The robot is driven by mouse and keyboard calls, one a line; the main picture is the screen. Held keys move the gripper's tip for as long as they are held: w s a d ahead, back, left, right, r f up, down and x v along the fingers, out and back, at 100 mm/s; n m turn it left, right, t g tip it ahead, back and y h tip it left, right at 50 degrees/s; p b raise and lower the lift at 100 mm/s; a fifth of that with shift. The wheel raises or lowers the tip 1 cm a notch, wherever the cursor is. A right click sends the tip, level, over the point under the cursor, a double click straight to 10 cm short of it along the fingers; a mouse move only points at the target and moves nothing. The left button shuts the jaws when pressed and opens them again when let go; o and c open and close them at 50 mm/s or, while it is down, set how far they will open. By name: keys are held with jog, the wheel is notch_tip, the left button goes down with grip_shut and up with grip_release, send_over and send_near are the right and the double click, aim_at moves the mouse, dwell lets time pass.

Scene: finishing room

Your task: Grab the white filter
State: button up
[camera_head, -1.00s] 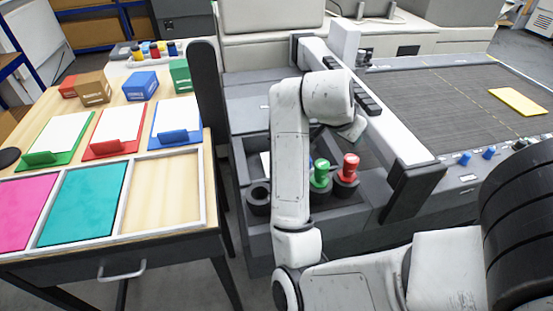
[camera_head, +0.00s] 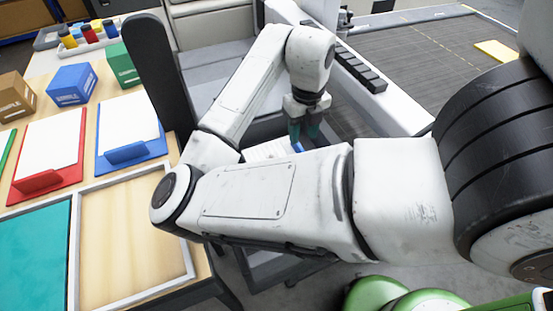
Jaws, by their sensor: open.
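My gripper (camera_head: 304,133) points down near the middle of the view, its dark green fingertips apart. A flat white piece (camera_head: 263,151), probably the white filter, shows in the gap between my arm links, just left of and below the fingertips. A small blue part (camera_head: 297,147) is at its right end, close under the fingers. My forearm hides the rest of the piece, and I cannot tell whether the fingers touch it.
At left, a wooden table holds a red stand (camera_head: 47,182) and a blue stand (camera_head: 130,153) with white sheets, several coloured boxes, and a framed tray with a teal panel (camera_head: 36,255) and an empty bay (camera_head: 130,240). A grey conveyor (camera_head: 410,60) is at right.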

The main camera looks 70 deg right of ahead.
aim_at(303, 151)
jog(key=shift+s+d+f+p, duration=0.1)
jog(key=shift+d+f+p, duration=0.2)
jog(key=shift+f, duration=1.75)
jog(key=shift+s+d+f+p, duration=0.1)
jog(key=shift+f+p, duration=0.3)
jog(key=shift+f, duration=1.6)
grip_shut()
